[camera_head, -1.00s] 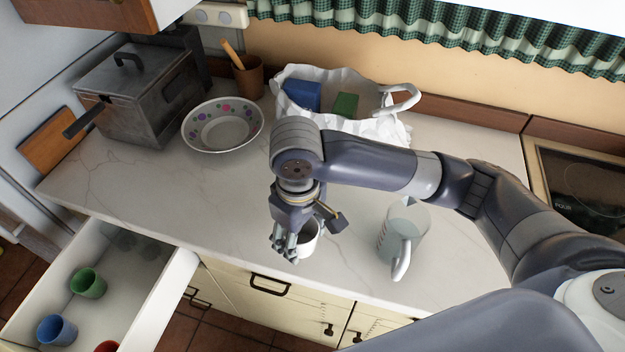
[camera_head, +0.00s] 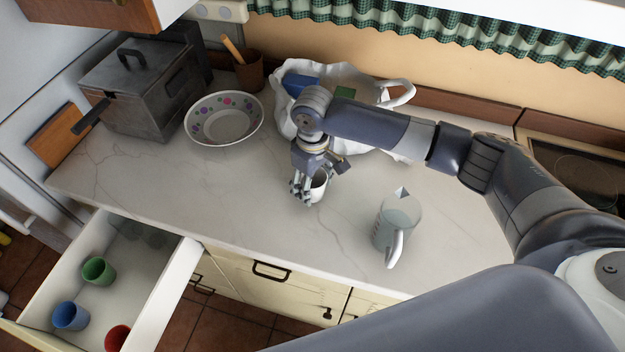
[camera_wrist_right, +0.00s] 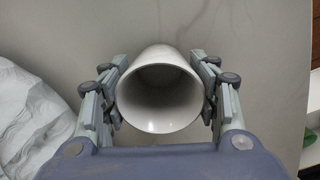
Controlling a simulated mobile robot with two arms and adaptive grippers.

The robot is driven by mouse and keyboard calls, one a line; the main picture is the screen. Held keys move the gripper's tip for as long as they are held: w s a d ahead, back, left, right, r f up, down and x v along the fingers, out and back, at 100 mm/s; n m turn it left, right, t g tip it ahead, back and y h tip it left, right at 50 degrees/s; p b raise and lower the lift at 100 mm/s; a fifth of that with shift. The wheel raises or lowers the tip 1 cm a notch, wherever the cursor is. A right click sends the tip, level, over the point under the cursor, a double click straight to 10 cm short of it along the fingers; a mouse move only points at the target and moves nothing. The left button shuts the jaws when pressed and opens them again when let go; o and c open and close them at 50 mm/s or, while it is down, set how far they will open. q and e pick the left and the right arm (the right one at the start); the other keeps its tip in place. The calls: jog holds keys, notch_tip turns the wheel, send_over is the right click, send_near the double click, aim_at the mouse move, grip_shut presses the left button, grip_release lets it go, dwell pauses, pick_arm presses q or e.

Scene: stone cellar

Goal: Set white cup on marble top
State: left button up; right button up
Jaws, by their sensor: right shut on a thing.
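The white cup (camera_head: 319,187) is in my right gripper (camera_head: 304,190), over the marble top (camera_head: 250,195). In the right wrist view the cup (camera_wrist_right: 159,92) sits between both fingers of the right gripper (camera_wrist_right: 160,100), its open mouth facing the camera. The fingers are shut on its sides. The pale marble surface shows behind it. I cannot tell whether the cup's base touches the marble. My left gripper is not in view.
A clear measuring jug (camera_head: 397,222) stands right of the cup. A white bag (camera_head: 283,115) with blue and green items lies behind the gripper. A patterned bowl (camera_head: 223,118) and metal box (camera_head: 148,90) stand left. An open drawer (camera_head: 165,292) holds coloured cups. The marble's front middle is clear.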

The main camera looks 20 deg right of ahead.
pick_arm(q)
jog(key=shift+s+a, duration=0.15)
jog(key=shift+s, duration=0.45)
pick_arm(e)
jog(key=shift+f, duration=0.15)
jog(key=o, duration=1)
jog(key=shift+o, duration=0.8)
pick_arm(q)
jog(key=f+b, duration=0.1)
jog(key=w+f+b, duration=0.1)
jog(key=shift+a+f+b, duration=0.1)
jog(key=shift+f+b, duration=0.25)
pick_arm(e)
notch_tip(320, 180, up, 12)
jog(key=shift+s, duration=0.15)
